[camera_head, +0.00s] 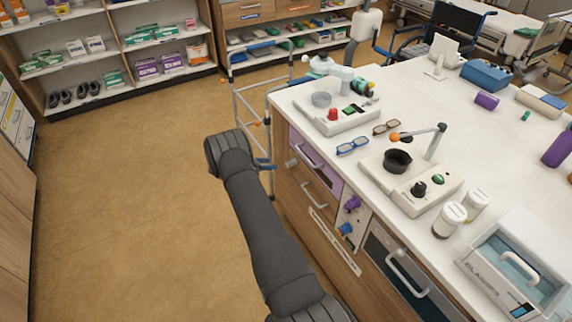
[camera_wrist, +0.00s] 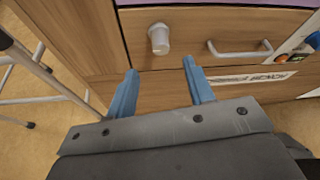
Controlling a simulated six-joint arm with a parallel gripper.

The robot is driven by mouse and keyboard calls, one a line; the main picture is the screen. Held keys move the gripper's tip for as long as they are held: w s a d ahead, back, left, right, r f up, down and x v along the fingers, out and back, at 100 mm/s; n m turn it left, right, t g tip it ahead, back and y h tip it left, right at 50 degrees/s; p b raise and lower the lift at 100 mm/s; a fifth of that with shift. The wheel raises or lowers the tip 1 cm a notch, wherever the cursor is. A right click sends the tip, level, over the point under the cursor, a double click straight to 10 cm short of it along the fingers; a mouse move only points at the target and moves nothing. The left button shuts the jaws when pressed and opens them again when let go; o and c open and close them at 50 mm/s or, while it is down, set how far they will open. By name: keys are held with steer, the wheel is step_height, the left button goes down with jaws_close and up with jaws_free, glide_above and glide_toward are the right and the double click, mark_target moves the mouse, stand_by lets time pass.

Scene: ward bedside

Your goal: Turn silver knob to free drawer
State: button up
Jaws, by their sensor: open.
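The silver knob (camera_wrist: 158,38) sticks out of a wooden drawer front in the wrist view, left of that drawer's silver handle (camera_wrist: 240,48). In the head view the knob (camera_head: 292,163) is on the left part of the cabinet front, below the purple drawer (camera_head: 318,160). My gripper (camera_wrist: 160,66) has two blue fingers spread apart with nothing between them. The knob lies just beyond the fingertips, roughly centred between them, and the fingers appear apart from it.
A walking frame (camera_wrist: 45,65) stands close on the left of the cabinet. A purple knob (camera_head: 352,204) and a blue knob (camera_head: 346,229) sit on a panel right of the drawers. The white countertop (camera_head: 330,150) overhangs above, with devices on it. The floor to the left is clear.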

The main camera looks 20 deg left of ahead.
mark_target(286, 164)
steer(key=x, duration=0.9)
steer(key=c, duration=1)
